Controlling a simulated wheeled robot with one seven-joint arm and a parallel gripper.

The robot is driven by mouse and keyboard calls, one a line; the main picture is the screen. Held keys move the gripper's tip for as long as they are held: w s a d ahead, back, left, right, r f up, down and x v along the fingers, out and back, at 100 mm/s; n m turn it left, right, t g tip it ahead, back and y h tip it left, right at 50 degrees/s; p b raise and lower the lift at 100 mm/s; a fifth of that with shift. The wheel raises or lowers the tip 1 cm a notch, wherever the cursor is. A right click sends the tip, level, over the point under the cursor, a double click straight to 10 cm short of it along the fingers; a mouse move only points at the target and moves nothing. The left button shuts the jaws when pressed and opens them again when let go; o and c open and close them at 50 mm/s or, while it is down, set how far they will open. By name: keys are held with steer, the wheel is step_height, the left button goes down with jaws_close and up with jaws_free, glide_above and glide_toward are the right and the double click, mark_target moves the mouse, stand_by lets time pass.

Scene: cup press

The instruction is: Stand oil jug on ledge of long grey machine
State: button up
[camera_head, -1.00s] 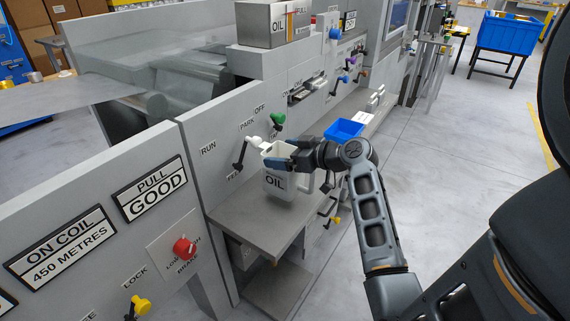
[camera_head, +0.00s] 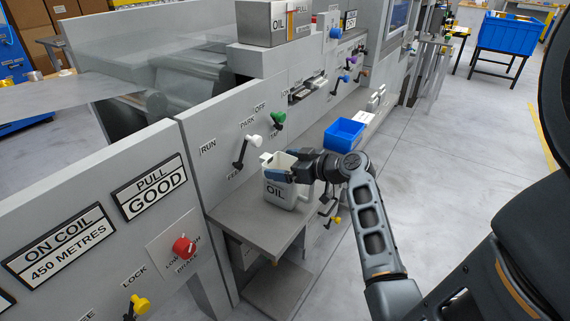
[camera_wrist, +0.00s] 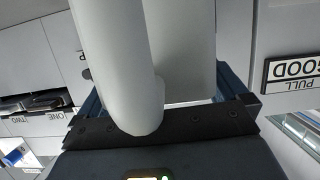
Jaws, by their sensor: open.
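The white oil jug (camera_head: 280,189), lettered OIL, stands upright on the grey ledge (camera_head: 240,225) of the long grey machine (camera_head: 150,165), and its base appears to rest on the ledge. My gripper (camera_head: 282,174) is at the upper part of the jug, with its open fingers around or beside it. In the wrist view the jug's pale handle and body (camera_wrist: 120,60) fill the middle, between the open fingers. The exact gap between fingers and jug is hidden.
A blue bin (camera_head: 344,132) sits on the ledge farther along. A white-knobbed lever (camera_head: 247,148) and a green-knobbed lever (camera_head: 278,119) stick out of the panel behind the jug. Bare ledge lies to the left of and in front of the jug. Open floor lies to the right.

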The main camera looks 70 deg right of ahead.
steer(key=shift+r, duration=0.15)
steer(key=v, duration=1.2)
